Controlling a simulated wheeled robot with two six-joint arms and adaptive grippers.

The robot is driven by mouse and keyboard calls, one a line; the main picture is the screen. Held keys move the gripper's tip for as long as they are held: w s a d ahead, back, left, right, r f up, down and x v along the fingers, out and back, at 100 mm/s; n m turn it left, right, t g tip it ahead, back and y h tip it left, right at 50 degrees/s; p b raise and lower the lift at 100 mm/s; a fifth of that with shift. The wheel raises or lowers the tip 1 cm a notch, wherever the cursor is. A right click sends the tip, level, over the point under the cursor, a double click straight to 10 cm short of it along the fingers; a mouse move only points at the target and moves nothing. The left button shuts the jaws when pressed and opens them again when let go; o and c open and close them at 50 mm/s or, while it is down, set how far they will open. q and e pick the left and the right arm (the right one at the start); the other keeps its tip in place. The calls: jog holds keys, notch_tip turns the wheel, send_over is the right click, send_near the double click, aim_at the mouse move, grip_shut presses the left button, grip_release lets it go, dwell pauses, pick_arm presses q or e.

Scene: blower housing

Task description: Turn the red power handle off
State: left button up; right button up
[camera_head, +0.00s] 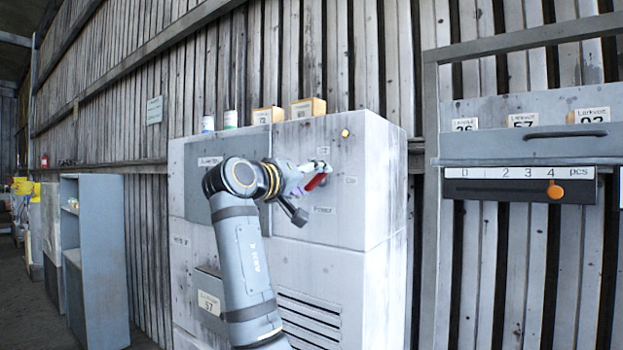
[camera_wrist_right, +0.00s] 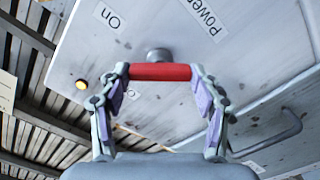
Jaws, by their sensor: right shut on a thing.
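The red power handle (camera_head: 317,181) is on the front of the white cabinet (camera_head: 371,208), partly hidden by my gripper in the head view. In the right wrist view the red handle (camera_wrist_right: 160,72) is a short bar on a grey round stem, lying across the picture. My right gripper (camera_wrist_right: 160,76) is shut on it, one finger at each end of the bar. Labels "Power" (camera_wrist_right: 203,18) and "On" (camera_wrist_right: 108,16) show on the panel beside it. My right gripper (camera_head: 318,173) also shows at the cabinet front in the head view. My left gripper is not in view.
A yellow lamp (camera_head: 345,133) sits above the handle on the panel. Boxes (camera_head: 308,107) and cans (camera_head: 230,119) stand on the cabinet top. A grey rack (camera_head: 431,200) with a drawer stands at right. A curved grey bar handle (camera_wrist_right: 272,135) shows in the wrist view.

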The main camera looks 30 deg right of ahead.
jog(key=n, duration=0.5)
jog(key=shift+p, duration=0.4)
jog(key=shift+f+n, duration=0.1)
jog(key=shift+n, duration=2.2)
jog(key=shift+p, duration=0.3)
jog(key=o, duration=1.2)
jog(key=shift+w+a, duration=0.1)
jog(key=shift+c, duration=0.2)
jog(key=v, duration=0.7)
jog(key=shift+a, duration=0.2)
jog(key=shift+d, duration=0.1)
